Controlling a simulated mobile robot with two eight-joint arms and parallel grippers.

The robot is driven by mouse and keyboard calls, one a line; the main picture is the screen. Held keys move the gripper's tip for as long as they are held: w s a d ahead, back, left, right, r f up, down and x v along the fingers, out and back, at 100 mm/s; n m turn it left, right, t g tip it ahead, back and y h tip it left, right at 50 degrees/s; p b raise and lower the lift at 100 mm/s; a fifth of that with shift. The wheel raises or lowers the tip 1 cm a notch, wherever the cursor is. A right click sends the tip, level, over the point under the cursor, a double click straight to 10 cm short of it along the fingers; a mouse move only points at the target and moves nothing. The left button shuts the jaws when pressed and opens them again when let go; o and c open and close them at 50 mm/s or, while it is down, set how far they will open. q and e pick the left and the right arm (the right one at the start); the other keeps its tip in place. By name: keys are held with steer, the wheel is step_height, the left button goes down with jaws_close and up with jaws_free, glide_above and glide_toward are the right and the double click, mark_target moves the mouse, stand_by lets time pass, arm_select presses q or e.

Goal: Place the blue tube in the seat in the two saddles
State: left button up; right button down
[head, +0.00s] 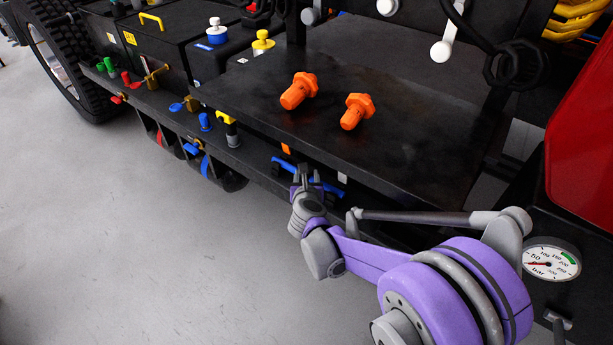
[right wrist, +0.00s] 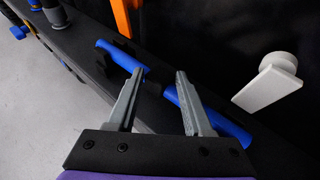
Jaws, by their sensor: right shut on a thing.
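The blue tube (head: 323,187) lies nearly level along the dark ledge below the black shelf. It also shows in the right wrist view (right wrist: 118,55), crossing from upper left to lower right, with a dark section between my fingers. My right gripper (head: 304,172) is at the tube's middle. In the right wrist view its grey fingers (right wrist: 160,73) stand apart, closed on the tube's dark middle section. A black saddle (right wrist: 130,48) shows by the tube's left part; the other is hard to make out. Whether the tube rests fully in them I cannot tell. My left gripper is out of view.
Coloured valves line the ledge to the left. The floor in front is clear.

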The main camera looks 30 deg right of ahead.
steer(key=shift+c, duration=1.5)
jaws_free()
steer(key=p+v, duration=0.3)
steer(key=v, duration=0.9)
steer(key=a+r+n+t+y, duration=0.45)
steer(key=a+r+n, duration=0.25)
steer(key=n, duration=0.6)
steer(key=s+a+f+n+g+y, duration=0.1)
steer(key=s+a+n+g+y, duration=0.15)
steer(key=a+n+y, duration=0.65)
steer(key=s+d+f+n+g+h, duration=0.3)
steer(key=s+f+n+g, duration=0.1)
steer(key=s+n, duration=0.5)
steer(key=s+d+f+n+g+h, duration=0.3)
steer(key=s+f+n+g, duration=0.2)
steer(key=s+n, duration=0.5)
step_height(320, 180, down, 3)
steer(key=shift+d+r+n, duration=0.25)
steer(key=shift+d+n, duration=0.1)
steer(key=shift+n, duration=0.25)
